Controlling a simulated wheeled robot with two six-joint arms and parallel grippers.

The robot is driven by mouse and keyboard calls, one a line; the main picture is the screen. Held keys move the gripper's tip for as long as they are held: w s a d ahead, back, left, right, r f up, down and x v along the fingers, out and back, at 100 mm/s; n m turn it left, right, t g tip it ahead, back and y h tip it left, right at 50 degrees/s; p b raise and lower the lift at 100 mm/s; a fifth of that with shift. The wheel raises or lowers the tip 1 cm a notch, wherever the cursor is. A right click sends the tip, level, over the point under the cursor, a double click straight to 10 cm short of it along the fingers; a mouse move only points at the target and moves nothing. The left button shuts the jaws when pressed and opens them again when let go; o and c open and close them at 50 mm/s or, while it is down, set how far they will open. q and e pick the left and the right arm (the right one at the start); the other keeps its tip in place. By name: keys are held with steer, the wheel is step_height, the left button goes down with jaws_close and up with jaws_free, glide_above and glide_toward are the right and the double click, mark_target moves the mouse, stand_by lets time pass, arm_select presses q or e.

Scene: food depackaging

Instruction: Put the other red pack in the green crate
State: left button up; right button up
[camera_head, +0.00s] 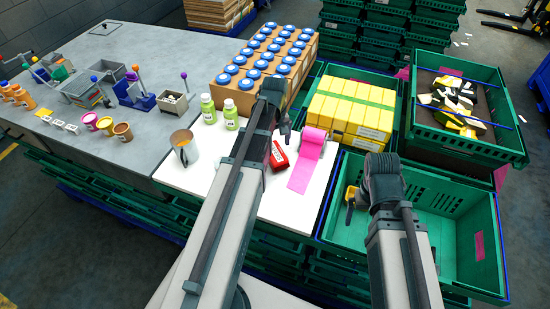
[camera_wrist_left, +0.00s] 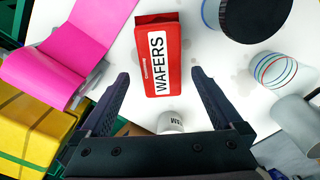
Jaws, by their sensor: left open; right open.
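A red pack labelled WAFERS (camera_wrist_left: 158,58) lies on the white table top (camera_head: 225,178); in the head view the red pack (camera_head: 278,156) is partly hidden by my left arm. My left gripper (camera_wrist_left: 159,76) is open above the pack, with a finger on either side of its near end and gaps on both sides. In the head view my left gripper (camera_head: 282,122) is just behind the pack. My right gripper (camera_head: 351,200) is open over the left side of the green crate (camera_head: 450,195). The visible crate floor looks empty; my right arm hides part of it.
A pink tape roll (camera_head: 313,142) stands right of the pack. Green-yellow bottles (camera_head: 231,115), a mug (camera_head: 185,147) and a box of blue-capped jars (camera_head: 265,60) are left and behind. Yellow boxes (camera_head: 350,105) fill a crate behind; another crate (camera_head: 500,140) holds scraps.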

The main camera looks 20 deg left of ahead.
mark_target(274, 151)
arm_select(q)
step_height(274, 151, down, 5)
steer(key=b, duration=0.5)
steer(key=shift+a+f, duration=0.1)
steer(key=shift+f, duration=0.05)
steer(key=shift+c, duration=0.2)
jaws_close()
steer(key=shift+r, duration=0.25)
